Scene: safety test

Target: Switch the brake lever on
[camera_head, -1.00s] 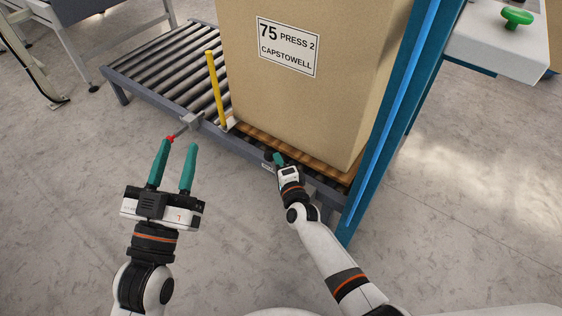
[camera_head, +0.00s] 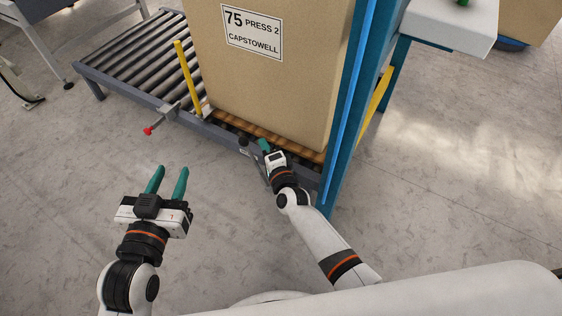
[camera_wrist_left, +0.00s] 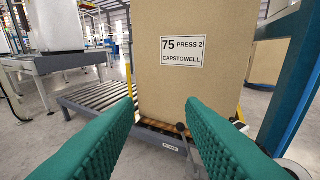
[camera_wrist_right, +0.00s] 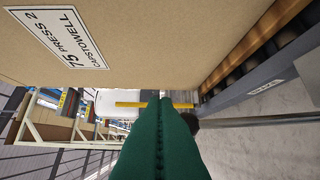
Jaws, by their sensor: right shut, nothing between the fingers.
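The brake lever has a dark knob (camera_head: 243,144) on a thin grey rod, at the front rail of the roller conveyor. In the left wrist view the knob (camera_wrist_left: 181,128) stands just right of the plate marked BRAKE (camera_wrist_left: 171,147). My right gripper (camera_head: 264,146) is shut and empty, just right of the knob and apart from it in the head view. In the right wrist view the knob (camera_wrist_right: 190,121) is partly hidden behind the green fingers (camera_wrist_right: 160,100). My left gripper (camera_head: 168,172) is open and empty over the floor, away from the lever.
A big carton (camera_head: 265,80) marked 75 PRESS 2 CAPSTOWELL stands on a pallet on the conveyor (camera_head: 140,65). A blue upright (camera_head: 343,110) stands close on the right. The front floor is clear.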

